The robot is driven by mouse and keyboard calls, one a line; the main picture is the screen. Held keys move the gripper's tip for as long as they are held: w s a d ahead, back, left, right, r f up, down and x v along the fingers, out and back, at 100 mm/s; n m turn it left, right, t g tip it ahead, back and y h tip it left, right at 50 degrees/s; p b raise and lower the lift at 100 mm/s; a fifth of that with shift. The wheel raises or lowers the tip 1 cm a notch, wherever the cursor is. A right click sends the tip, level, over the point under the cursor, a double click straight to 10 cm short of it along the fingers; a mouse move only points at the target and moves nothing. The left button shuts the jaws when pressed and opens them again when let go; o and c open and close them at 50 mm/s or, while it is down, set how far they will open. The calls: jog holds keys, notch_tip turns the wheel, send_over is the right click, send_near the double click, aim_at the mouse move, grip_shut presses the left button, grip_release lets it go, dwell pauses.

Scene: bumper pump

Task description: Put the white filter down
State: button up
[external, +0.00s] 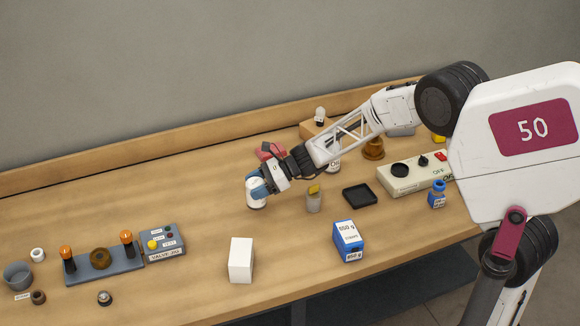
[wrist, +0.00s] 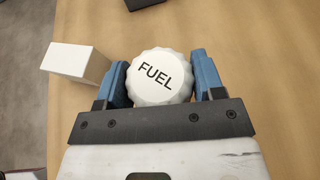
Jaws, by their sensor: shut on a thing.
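The white filter (wrist: 160,78) is round with a ridged rim and the word FUEL on its top. It sits between the two blue fingers of my gripper (wrist: 160,82) in the wrist view, and they are shut on it. In the external view the white filter (external: 256,194) shows under the blue fingers of my gripper (external: 259,183), near the middle of the table. I cannot tell whether its underside touches the table.
A white block (external: 241,260) stands in front of the filter. A blue and white box (external: 348,241) and a black tray (external: 360,196) are to the right. A grey fixture with orange-topped posts (external: 103,262) is to the left. Table around the filter's left is clear.

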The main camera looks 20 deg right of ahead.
jog(key=shift+f, duration=0.8)
jog(key=w+a+f, duration=0.1)
jog(key=w+a, duration=0.5)
jog(key=w, duration=0.7)
jog(key=shift+w+a+f, duration=0.2)
jog(key=shift+w, duration=0.15)
jog(key=shift+w+a+f, duration=0.1)
jog(key=shift+w+f, duration=0.1)
jog(key=shift+f, duration=0.7)
jog(key=shift+w+a+f, duration=0.1)
jog(key=shift+w+f, duration=0.1)
jog(key=shift+f, duration=0.65)
jog(key=shift+f, duration=0.15)
